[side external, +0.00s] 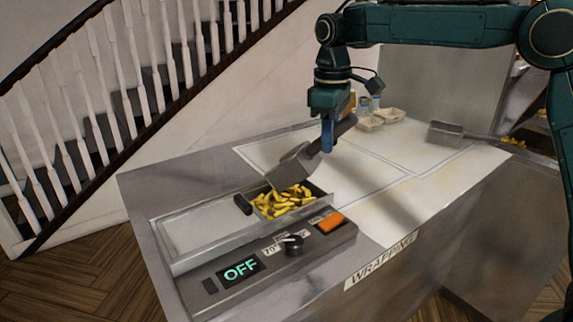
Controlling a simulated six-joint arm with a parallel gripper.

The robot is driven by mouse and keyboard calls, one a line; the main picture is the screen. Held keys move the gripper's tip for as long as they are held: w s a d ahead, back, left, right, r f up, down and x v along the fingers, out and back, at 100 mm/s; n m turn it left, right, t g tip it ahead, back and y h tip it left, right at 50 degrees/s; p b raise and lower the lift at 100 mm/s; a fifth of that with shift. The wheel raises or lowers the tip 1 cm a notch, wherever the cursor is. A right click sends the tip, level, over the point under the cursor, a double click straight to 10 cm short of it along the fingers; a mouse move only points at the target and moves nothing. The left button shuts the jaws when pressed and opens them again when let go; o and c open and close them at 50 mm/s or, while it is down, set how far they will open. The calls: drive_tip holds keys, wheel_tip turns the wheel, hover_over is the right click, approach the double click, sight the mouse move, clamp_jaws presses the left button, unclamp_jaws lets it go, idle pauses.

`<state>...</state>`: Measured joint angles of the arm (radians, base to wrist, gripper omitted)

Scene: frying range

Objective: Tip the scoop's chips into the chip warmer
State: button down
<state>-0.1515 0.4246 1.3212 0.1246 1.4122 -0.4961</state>
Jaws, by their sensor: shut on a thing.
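My gripper (328,134) is shut on the handle of the grey metal scoop (292,167). The scoop is tilted down to the left, its mouth over the back right edge of the chip warmer. The chip warmer (215,240) is a long metal unit at the front of the counter. Yellow chips (283,201) lie heaped in its open right compartment. I see no chips in the scoop, but its inside is mostly hidden from this side. The left part of the warmer has a pale flat lid or panel (206,226).
The warmer's front has an OFF display (241,269), a black knob (292,245) and an orange switch (330,222). Another grey scoop (446,134) lies at the back right. Pale cartons (387,116) stand behind my gripper. The counter's right middle (400,190) is clear.

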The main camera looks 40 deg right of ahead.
drive_tip(key=shift+s+d+f+t+y, duration=0.3)
drive_tip(key=shift+s+d+f+t, duration=0.1)
drive_tip(key=shift+s+d+t, duration=0.1)
drive_tip(key=shift+s+a+f+t+y, duration=0.1)
drive_tip(key=shift+s+f+t+y, duration=0.2)
drive_tip(key=shift+s+f, duration=0.25)
drive_tip(key=shift+r, duration=0.1)
drive_tip(key=shift+s, duration=0.15)
drive_tip(key=s+d+f+t+y, duration=0.2)
drive_tip(key=s+f+t+y, duration=0.1)
drive_tip(key=s+f+t, duration=0.1)
drive_tip(key=shift+d+f+t, duration=0.25)
drive_tip(key=shift+f+t, duration=0.35)
drive_tip(key=shift+t, duration=0.1)
drive_tip(key=shift+s, duration=0.1)
idle(0.7)
